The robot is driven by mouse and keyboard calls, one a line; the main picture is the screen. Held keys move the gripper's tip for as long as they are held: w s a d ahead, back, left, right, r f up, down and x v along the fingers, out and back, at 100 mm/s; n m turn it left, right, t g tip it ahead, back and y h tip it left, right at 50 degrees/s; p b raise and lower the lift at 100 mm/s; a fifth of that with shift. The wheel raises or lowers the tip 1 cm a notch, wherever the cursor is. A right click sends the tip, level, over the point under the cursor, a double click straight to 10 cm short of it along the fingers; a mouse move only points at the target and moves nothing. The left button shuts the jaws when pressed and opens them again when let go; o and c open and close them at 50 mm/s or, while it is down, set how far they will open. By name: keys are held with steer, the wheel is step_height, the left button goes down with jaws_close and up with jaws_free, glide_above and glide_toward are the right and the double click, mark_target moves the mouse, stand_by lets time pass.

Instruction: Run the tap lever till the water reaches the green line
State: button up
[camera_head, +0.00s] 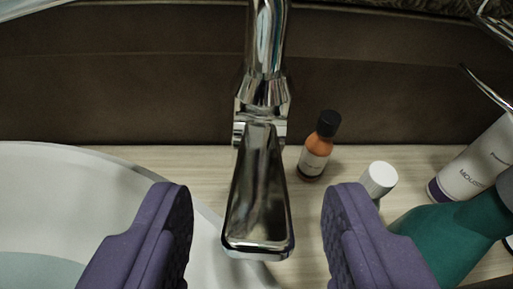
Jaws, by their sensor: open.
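The chrome tap lever (259,200) points down toward me in the middle of the view, below its upright chrome tap body (266,60). My gripper (258,212) is open, one purple finger on each side of the lever. A gap shows between each finger and the lever. The white basin (130,172) is at the left, partly behind my left finger. Pale bluish water (35,272) shows at its lower left. No green line is in sight, and no water stream can be seen.
A small orange bottle with a black cap (317,150) stands right of the lever. A white-capped container (378,178), a teal bottle (445,235) and a white bottle (478,160) crowd the right side of the counter (215,165). A dark wall (120,80) is behind.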

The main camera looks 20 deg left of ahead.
mark_target(250, 271)
steer(key=shift+x, duration=1.1)
jaws_close()
steer(key=f+b, duration=0.1)
steer(key=b, duration=0.2)
steer(key=f+t+b, duration=0.1)
steer(key=b, duration=0.1)
steer(key=shift+s+d+f+t+b, duration=0.1)
steer(key=shift+s+t+b, duration=0.2)
steer(key=shift+b, duration=0.1)
steer(key=t+y+b, duration=0.1)
steer(key=b, duration=0.1)
steer(key=shift+s+f+b, duration=0.1)
steer(key=shift+f+b, duration=0.05)
steer(key=shift+b, duration=0.2)
jaws_free()
